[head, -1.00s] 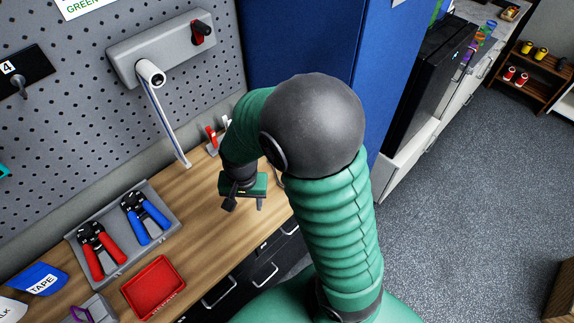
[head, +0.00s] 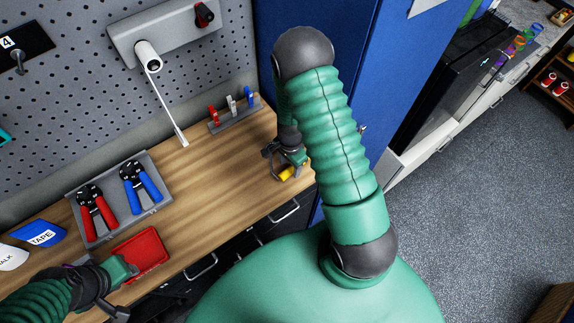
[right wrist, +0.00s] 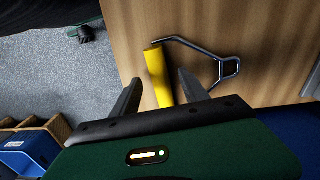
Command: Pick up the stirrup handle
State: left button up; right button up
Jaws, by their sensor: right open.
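The stirrup handle (right wrist: 157,76) has a yellow grip and a bent metal frame, and it lies on the wooden worktop in the right wrist view. In the head view only a bit of its yellow grip (head: 287,174) shows, partly covered by my right gripper. My right gripper (head: 283,166) is above the worktop's right end. In the right wrist view its open fingers (right wrist: 160,92) appear on either side of the yellow grip; contact cannot be told. My left gripper (head: 118,290) is at the lower left beside the red tray, its jaw state unclear.
The worktop (head: 215,175) is bare left of my right gripper. A grey tray (head: 160,205) holds red and blue pliers. A red tray (head: 150,252) is near the front edge. A small rack (head: 235,118) stands at the back. A blue cabinet (head: 350,100) rises behind my right arm.

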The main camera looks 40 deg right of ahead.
jog(key=d+f, duration=0.2)
jog(key=d, duration=0.1)
jog(key=shift+f, duration=0.3)
jog(key=shift+d, duration=0.15)
jog(key=shift+a, duration=0.45)
jog(key=shift+w+a, duration=0.1)
jog(key=shift+a, duration=0.55)
jog(key=shift+d, duration=0.2)
jog(key=shift+c, duration=0.5)
jog(key=shift+s+d, duration=0.25)
jog(key=shift+d, duration=0.05)
jog(key=c, duration=1)
pick_arm(q)
jog(key=shift+s+d+r, duration=0.15)
jog(key=shift+d, duration=0.45)
jog(key=shift+s+d+r, duration=0.1)
jog(key=shift+d, duration=0.45)
pick_arm(e)
jog(key=shift+a, duration=0.15)
grip_shut()
